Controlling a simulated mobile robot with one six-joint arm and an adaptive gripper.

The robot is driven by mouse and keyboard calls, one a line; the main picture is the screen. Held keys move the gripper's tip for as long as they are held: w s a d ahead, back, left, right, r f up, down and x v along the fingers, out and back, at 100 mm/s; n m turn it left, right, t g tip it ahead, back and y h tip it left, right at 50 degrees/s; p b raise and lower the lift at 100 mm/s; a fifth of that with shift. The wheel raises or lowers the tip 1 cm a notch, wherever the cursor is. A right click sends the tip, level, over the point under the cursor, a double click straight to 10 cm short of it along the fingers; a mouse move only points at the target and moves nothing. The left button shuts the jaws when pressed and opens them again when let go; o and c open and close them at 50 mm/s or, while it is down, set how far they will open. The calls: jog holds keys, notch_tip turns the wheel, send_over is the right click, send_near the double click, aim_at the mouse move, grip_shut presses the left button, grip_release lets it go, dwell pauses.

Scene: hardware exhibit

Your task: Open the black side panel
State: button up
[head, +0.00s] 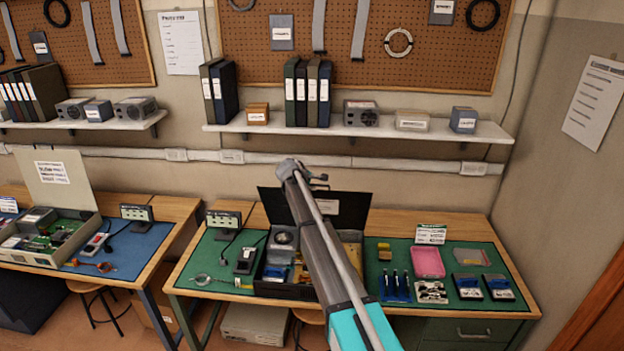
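A black computer case (285,291) lies on the green mat of the right-hand bench, with parts showing inside it. A black panel (355,214) stands raised along its back edge, tilted back, with a white label on it. My arm crosses in front of the case and hides much of its middle and part of the panel. My gripper (320,180) seems to be the small dark part at the arm's far end, above the panel's top edge in the picture. I cannot make out its fingers or whether it touches anything.
The green mat (451,258) holds a pink tray (428,261), blue-handled tools (395,286) and small boxes to the right. A beige open case (50,240) stands on the left bench. A shelf (380,126) with binders runs along the wall above.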

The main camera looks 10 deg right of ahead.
jog(key=s+a+f+t+b, duration=0.1)
jog(key=s+a+f+b, duration=0.1)
jog(key=s+f+b, duration=0.5)
jog(key=shift+s+a+f+t+h+b, duration=0.15)
jog(key=shift+s+f+t+h+b, duration=0.2)
jog(key=shift+s+b, duration=1.25)
jog(key=shift+s+p, duration=0.55)
jog(key=shift+p, duration=0.05)
jog(key=shift+r, duration=0.1)
jog(key=p+v, duration=0.8)
jog(key=v, duration=0.8)
dwell(0.7)
dwell(0.5)
